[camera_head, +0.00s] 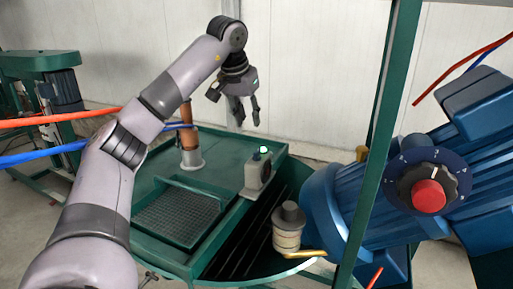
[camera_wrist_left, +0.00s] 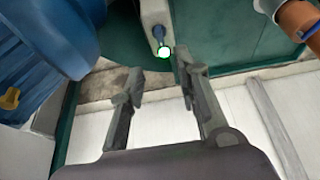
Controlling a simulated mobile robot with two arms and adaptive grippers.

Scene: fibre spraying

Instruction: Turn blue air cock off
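My left gripper (camera_head: 247,113) hangs with its fingers down and apart, above the far edge of the green machine table. Nothing is between its fingers (camera_wrist_left: 160,76) in the left wrist view. The blue hose (camera_head: 28,155) runs to the orange-brown pipe (camera_head: 187,128) in the head view. My right gripper is not in view.
A grey box with a lit green lamp (camera_head: 263,150) stands on the green table (camera_head: 150,180), below and right of my gripper. A large blue motor (camera_head: 330,205) with a red knob (camera_head: 428,196) and a green post (camera_head: 375,140) fill the right side. A yellow handle (camera_head: 305,254) is low down.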

